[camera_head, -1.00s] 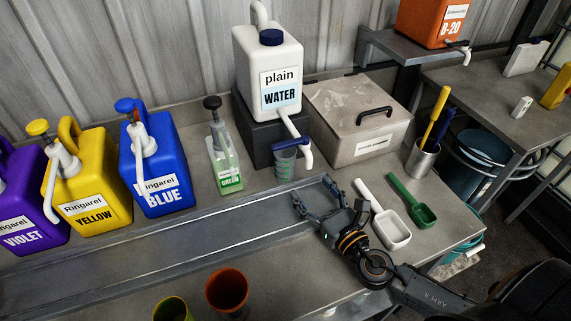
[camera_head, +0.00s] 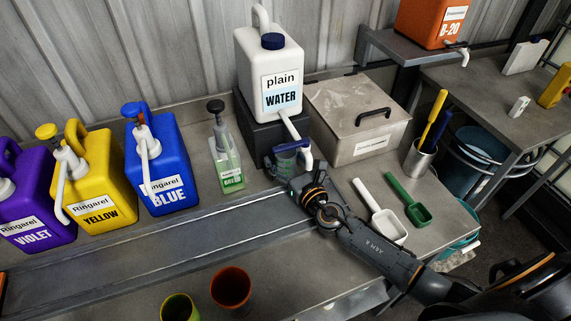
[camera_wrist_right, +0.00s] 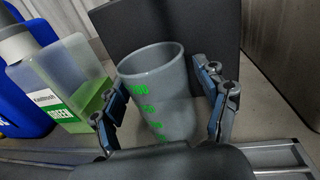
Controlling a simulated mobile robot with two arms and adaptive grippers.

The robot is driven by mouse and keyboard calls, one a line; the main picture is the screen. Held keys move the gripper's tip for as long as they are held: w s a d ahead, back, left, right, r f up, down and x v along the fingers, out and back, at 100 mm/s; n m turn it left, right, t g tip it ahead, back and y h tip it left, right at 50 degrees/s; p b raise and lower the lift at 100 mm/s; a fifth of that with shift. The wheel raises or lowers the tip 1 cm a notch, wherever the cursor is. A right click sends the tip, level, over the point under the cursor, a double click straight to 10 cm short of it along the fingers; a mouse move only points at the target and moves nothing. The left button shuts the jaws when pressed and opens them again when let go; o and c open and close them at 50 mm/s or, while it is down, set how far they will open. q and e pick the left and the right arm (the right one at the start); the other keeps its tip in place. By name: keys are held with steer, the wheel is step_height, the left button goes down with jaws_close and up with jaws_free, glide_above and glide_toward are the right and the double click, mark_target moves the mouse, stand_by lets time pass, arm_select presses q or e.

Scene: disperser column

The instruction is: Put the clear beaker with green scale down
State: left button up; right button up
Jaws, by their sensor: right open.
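The clear beaker with green scale (camera_wrist_right: 160,95) stands upright on the counter, below the water container's tap. In the head view the beaker (camera_head: 285,162) is partly hidden by the tap and my gripper. My right gripper (camera_head: 289,173) is open at the beaker's front. In the right wrist view one finger of the gripper (camera_wrist_right: 165,105) is on each side of the beaker. A gap shows on the right side; I cannot tell whether the left finger touches it. My left gripper is not in view.
The white water container (camera_head: 270,75) stands on a dark block behind the beaker. A green bottle (camera_head: 226,160) stands close on the left. A lidded metal box (camera_head: 350,145), white scoop (camera_head: 382,220) and green scoop (camera_head: 410,205) are on the right. Orange (camera_head: 231,288) and yellow-green (camera_head: 179,308) cups stand in front.

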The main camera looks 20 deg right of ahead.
steer(key=shift+w, duration=0.15)
steer(key=c, duration=1.3)
steer(key=shift+r, duration=0.1)
